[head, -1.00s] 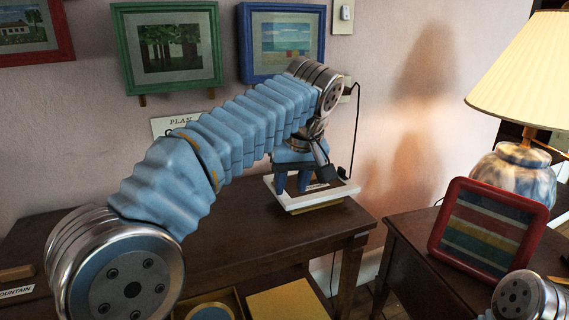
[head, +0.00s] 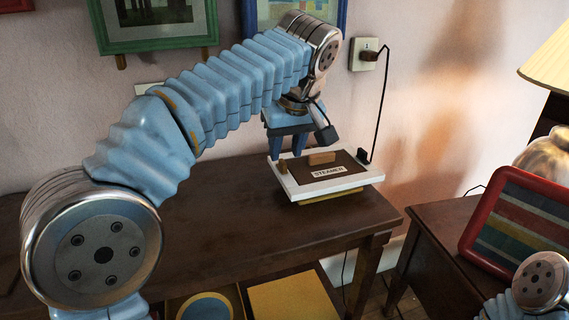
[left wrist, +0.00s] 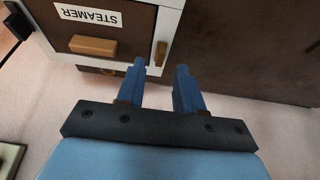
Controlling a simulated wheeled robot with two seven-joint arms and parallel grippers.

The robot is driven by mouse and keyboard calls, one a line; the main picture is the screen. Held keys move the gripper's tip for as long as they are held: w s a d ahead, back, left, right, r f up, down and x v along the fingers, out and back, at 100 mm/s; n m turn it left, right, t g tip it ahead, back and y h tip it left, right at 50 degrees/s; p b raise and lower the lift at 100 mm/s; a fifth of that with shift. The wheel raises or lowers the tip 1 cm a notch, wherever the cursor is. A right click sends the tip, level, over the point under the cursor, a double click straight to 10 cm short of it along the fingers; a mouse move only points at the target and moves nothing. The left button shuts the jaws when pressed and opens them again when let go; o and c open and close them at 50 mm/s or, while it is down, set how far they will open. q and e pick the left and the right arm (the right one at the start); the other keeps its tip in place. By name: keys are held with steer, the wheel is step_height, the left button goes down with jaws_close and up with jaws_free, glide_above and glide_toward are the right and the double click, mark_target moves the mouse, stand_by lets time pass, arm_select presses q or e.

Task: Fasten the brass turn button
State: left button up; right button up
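A small cabinet (head: 358,181) with a white frame and a dark brown panel labelled STEAMER lies on the dark table. A wooden handle (head: 321,158) sits on its panel. The small brass turn button (left wrist: 160,53) shows on the white frame in the left wrist view, just beyond my fingertips; in the head view it is a small tan piece (head: 281,165) at the frame's left side. My left gripper (head: 287,153) is over the frame's left end, fingers apart and empty; they also show in the left wrist view (left wrist: 160,77). My right gripper is out of view.
A black cord runs from a wall socket (head: 365,54) down to the cabinet's back right corner. A red-framed striped panel (head: 515,225) and a lamp (head: 548,160) stand on the right table. Framed pictures hang behind my left arm. The table in front of the cabinet is clear.

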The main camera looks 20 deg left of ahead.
mark_target(283, 162)
arm_select(q)
steer(key=shift+x, duration=1.65)
steer(key=shift+c, duration=0.3)
jaws_close()
